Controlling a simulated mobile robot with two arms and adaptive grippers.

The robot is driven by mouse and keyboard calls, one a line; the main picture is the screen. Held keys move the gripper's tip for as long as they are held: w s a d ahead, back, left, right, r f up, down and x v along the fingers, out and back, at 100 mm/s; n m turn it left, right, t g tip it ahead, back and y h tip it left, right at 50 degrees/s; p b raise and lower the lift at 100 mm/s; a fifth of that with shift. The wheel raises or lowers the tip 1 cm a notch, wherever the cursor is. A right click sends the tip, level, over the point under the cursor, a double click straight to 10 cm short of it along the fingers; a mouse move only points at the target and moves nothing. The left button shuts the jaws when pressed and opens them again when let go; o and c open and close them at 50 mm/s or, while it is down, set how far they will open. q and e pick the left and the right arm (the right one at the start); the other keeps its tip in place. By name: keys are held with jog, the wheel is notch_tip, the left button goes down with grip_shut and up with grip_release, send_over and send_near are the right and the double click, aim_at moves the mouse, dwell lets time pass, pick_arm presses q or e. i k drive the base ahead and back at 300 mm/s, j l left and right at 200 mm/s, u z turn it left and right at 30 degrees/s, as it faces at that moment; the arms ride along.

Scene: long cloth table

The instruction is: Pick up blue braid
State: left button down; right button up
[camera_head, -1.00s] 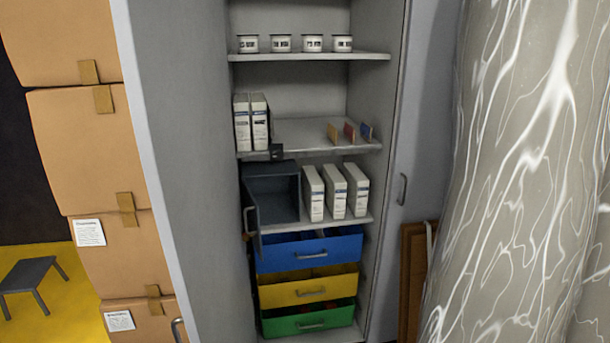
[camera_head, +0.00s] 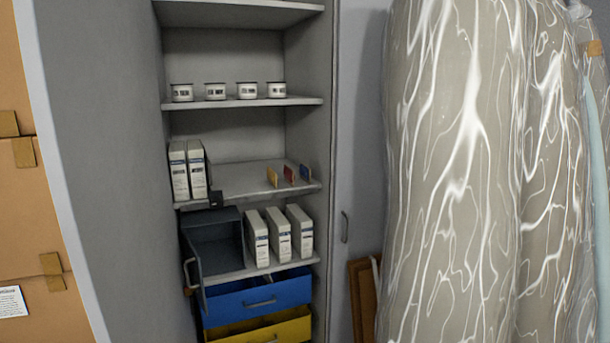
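I see no blue braid that I can make out in the head view. A tall grey cabinet (camera_head: 107,160) stands open at the left middle. Its lower part holds a blue drawer (camera_head: 258,302) and a yellow drawer (camera_head: 268,331), both pulled out a little; their contents are too small or hidden to tell. A dark open box (camera_head: 217,249) with its door swung out stands on the shelf above. Neither of my grippers is in view.
Several white cups (camera_head: 215,91) stand on an upper shelf. White boxes (camera_head: 278,234) and small coloured cards (camera_head: 290,174) stand on lower shelves. Large patterned fabric rolls (camera_head: 455,170) fill the right side. Cardboard boxes (camera_head: 32,210) are stacked at the left edge.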

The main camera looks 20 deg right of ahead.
aim_at(305, 172)
jog(key=i+l, duration=1.1)
